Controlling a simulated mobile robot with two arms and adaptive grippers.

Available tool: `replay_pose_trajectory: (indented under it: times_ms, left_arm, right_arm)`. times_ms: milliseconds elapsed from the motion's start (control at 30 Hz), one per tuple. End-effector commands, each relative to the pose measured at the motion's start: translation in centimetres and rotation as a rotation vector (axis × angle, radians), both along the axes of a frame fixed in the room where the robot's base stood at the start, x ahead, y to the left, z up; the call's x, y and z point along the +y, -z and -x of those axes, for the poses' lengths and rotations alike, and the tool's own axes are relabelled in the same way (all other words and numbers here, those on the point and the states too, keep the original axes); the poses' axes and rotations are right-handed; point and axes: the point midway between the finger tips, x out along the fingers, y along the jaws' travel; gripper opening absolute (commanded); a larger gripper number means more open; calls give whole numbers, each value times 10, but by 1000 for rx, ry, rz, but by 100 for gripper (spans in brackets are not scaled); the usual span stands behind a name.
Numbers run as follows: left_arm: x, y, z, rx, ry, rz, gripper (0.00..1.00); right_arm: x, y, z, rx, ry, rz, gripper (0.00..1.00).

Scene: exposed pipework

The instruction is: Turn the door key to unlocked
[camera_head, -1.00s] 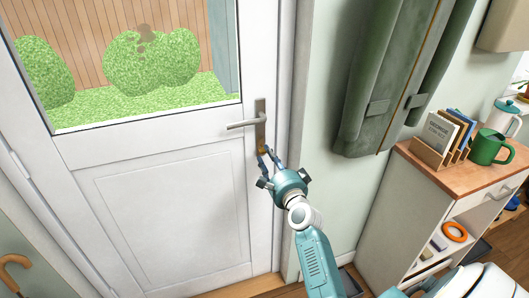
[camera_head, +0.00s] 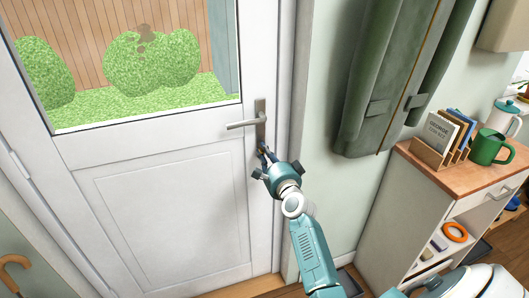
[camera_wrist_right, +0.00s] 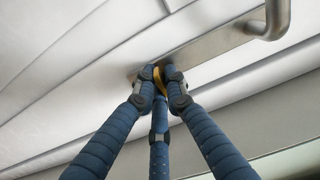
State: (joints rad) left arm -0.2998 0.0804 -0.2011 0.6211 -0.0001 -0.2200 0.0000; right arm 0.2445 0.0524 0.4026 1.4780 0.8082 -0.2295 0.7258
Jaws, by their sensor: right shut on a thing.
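The white door (camera_head: 170,220) is shut, with a metal lever handle (camera_head: 243,124) on a backplate at its right edge. My right gripper (camera_head: 264,150) is at the lower end of that backplate, just below the lever. In the right wrist view, the blue fingers (camera_wrist_right: 161,74) are closed on a small yellow key (camera_wrist_right: 158,80) at the end of the metal backplate (camera_wrist_right: 210,46). The fingers cover much of the key, so how far it is turned cannot be told. My left gripper is not in view.
Green coats (camera_head: 385,80) hang on the wall right of the door. A cabinet (camera_head: 440,175) stands at the right, with a letter rack (camera_head: 432,152) and a green mug (camera_head: 490,148) on top. An umbrella handle (camera_head: 14,266) shows at the lower left.

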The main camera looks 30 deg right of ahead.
Motion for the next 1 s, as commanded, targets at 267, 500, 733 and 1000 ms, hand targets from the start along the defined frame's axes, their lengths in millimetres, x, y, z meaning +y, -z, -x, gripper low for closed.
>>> replay_pose_trajectory:
  times_ms: [267,500,733,1000]
  left_arm:
    - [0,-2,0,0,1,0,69]
    - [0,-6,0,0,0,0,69]
    - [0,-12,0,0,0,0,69]
    - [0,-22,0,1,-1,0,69]
  right_arm:
    - [0,1,0,20,-1,72,0]
    - [-1,-1,0,59,-1,240,0]
    - [-1,0,1,112,-2,449,0]
    - [-2,-1,1,172,-3,698,0]
